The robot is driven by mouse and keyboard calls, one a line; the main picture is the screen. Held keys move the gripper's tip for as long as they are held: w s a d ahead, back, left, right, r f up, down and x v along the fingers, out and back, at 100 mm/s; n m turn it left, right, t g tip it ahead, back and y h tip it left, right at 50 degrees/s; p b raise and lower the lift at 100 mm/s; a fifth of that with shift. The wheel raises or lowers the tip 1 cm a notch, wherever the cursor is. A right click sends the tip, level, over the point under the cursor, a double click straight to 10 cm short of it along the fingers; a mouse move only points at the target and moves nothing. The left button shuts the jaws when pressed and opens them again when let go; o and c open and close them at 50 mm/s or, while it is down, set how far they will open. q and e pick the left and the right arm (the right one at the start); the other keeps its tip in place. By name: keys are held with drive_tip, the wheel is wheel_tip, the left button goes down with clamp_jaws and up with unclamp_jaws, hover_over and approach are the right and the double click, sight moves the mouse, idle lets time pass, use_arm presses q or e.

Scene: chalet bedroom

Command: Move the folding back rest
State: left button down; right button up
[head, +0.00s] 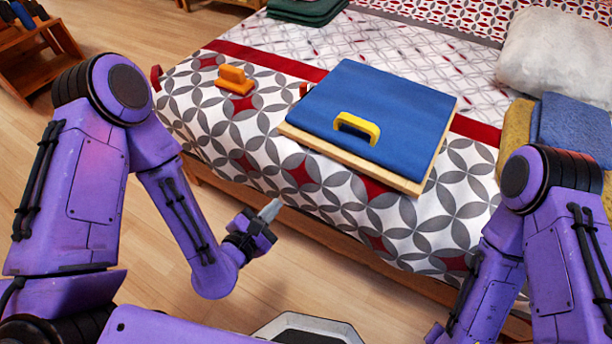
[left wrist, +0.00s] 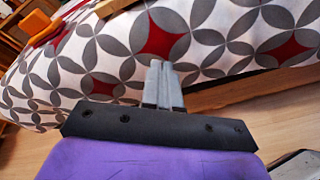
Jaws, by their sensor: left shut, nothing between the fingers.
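The folding back rest (head: 375,98) lies on the bed as a flat blue panel on a pale wooden base (head: 402,181). A yellow handle (head: 357,128) stands up from the panel near its front edge. My left gripper (head: 272,207) is shut and empty, in front of the bed's side edge and short of the back rest. In the left wrist view its fingers (left wrist: 164,84) are together against the patterned cover. The right arm shows at the right of the head view, but its gripper is out of view.
An orange block-like object (head: 234,80) sits on the patterned bed (head: 270,165) left of the back rest. A white pillow (head: 556,55), yellow and blue folded cloths (head: 572,128), and dark green cloths (head: 305,10) lie around it. A wooden stand (head: 36,50) is at far left.

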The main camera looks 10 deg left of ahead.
use_arm(q)
wheel_tip(320, 180, up, 3)
drive_tip(key=w+d+n+t+h+b, duration=0.2)
drive_tip(key=n+t, duration=0.1)
drive_tip(key=n, duration=0.3)
drive_tip(key=b, duration=0.3)
approach(316, 146)
drive_tip(key=x, duration=0.6)
drive_tip(key=shift+w, duration=0.15)
drive_tip(key=shift+w+d, duration=0.1)
drive_tip(key=shift+w, duration=0.15)
use_arm(e)
wheel_tip(316, 146, down, 7)
drive_tip(key=shift+f, duration=0.2)
